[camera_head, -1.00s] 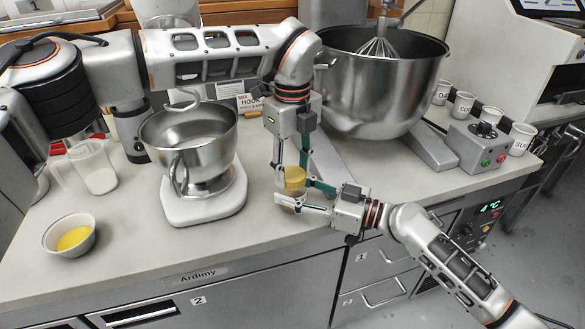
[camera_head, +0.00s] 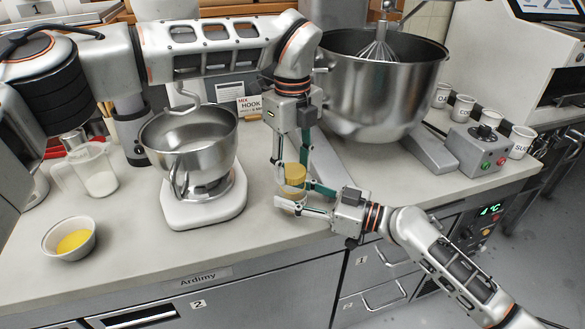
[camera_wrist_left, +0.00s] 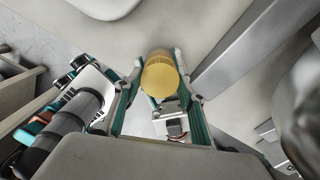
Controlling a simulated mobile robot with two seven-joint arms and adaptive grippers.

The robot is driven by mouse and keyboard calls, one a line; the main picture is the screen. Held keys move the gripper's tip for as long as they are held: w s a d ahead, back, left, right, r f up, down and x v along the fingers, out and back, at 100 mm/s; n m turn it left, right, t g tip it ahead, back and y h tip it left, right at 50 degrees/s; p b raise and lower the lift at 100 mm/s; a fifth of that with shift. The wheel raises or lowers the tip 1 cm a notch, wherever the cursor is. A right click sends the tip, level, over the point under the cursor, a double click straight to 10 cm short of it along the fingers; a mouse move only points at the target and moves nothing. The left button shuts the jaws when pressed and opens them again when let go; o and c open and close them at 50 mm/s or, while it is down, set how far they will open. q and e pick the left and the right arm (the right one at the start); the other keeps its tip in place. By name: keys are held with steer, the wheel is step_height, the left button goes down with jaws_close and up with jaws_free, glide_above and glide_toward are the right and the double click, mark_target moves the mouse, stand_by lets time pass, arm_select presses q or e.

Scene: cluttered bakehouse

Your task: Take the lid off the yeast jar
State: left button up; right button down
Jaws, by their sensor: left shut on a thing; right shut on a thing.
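The yeast jar (camera_head: 291,196) is a small clear jar near the counter's front edge, with a yellow lid (camera_head: 295,174) at its top. My left gripper (camera_head: 294,181) reaches down from above and is shut on the lid. My right gripper (camera_head: 296,195) comes in from the right, low over the counter, and is shut on the jar body. In the left wrist view the yellow lid (camera_wrist_left: 161,80) sits between my left fingertips, with the jar (camera_wrist_left: 158,54) partly showing behind it. I cannot tell whether there is a gap between lid and jar.
A stand mixer (camera_head: 203,195) is left of the jar and a large steel mixing bowl (camera_head: 375,95) behind it. A measuring jug (camera_head: 97,172) and a bowl with yellow contents (camera_head: 52,247) are further left. A control box (camera_head: 475,148) and several labelled cups stand right.

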mark_target(293, 170)
arm_select(q)
steer(key=shift+r, duration=0.3)
steer(key=shift+r, duration=1.9)
arm_select(e)
steer(key=c, duration=1.1)
jaws_free()
